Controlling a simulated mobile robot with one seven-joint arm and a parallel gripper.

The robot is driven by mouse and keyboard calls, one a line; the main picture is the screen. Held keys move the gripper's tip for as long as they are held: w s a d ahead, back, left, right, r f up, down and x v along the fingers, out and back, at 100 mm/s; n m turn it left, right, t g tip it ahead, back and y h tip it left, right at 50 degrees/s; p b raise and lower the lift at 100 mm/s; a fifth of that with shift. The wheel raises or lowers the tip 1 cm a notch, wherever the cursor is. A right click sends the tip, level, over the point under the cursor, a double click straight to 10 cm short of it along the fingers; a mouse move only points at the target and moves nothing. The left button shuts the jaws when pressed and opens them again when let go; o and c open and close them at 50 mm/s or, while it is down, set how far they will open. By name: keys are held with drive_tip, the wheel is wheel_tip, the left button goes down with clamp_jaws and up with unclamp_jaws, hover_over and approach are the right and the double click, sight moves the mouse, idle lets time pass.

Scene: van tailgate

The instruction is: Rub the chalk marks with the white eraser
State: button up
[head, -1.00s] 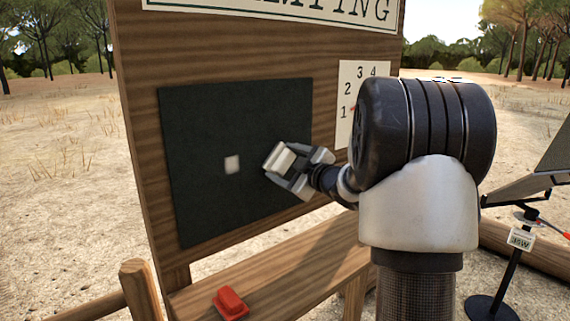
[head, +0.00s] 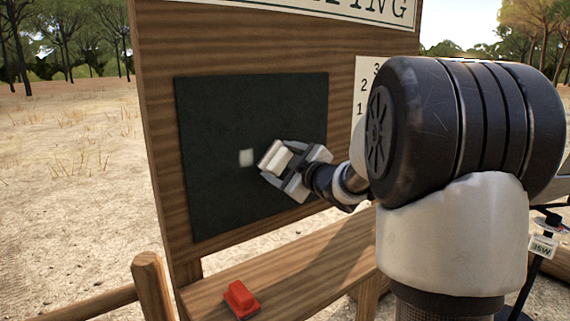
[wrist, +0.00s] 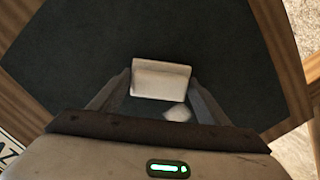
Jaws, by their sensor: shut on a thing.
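The dark chalkboard (head: 215,110) is upright on a wooden stand. One small whitish chalk mark (head: 246,158) shows near its middle. My gripper (head: 274,164) is shut on the white eraser (head: 277,157), just right of the mark. The eraser is close in front of the board; I cannot tell if it touches. In the wrist view the eraser (wrist: 161,79) sits between the fingertips of my gripper (wrist: 160,84). A pale patch (wrist: 178,113), apparently the chalk mark, shows below it between the fingers. Any marks behind my gripper are hidden.
A red object (head: 241,299) lies on the wooden ledge (head: 300,278) below the board. A white number card (head: 364,88) hangs to the right, partly hidden by my arm. A wooden post (head: 151,285) stands at the lower left.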

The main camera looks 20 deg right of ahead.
sight(257, 162)
drive_tip(key=shift+s+a+f+b, duration=0.1)
drive_tip(key=shift+s+a+b, duration=0.15)
drive_tip(key=shift+a+b, duration=0.4)
drive_tip(key=shift+s+a+r+b, duration=0.1)
drive_tip(key=shift+s+a+b, duration=0.15)
drive_tip(key=shift+a, duration=0.7)
drive_tip(key=shift+s+a+f+b, duration=0.1)
drive_tip(key=shift+s+a+b, duration=0.25)
drive_tip(key=shift+a, duration=0.45)
drive_tip(key=shift+s+a+b, duration=0.25)
drive_tip(key=shift+a+b, duration=0.25)
drive_tip(key=shift+a, duration=0.35)
drive_tip(key=shift+s+a+b, duration=0.25)
drive_tip(key=shift+a+b, duration=0.2)
drive_tip(key=shift+a, duration=0.35)
drive_tip(key=shift+s+a+b, duration=0.25)
drive_tip(key=shift+a+b, duration=0.25)
drive_tip(key=shift+a, duration=0.35)
drive_tip(key=p+v, duration=0.1)
drive_tip(key=v, duration=0.5)
drive_tip(key=shift+d+f, duration=0.15)
drive_tip(key=shift+d, duration=0.25)
drive_tip(key=v, duration=0.2)
drive_tip(key=shift+s+d+f+p, duration=0.1)
drive_tip(key=shift+s+d+p, duration=0.15)
drive_tip(key=shift+s+p, duration=0.15)
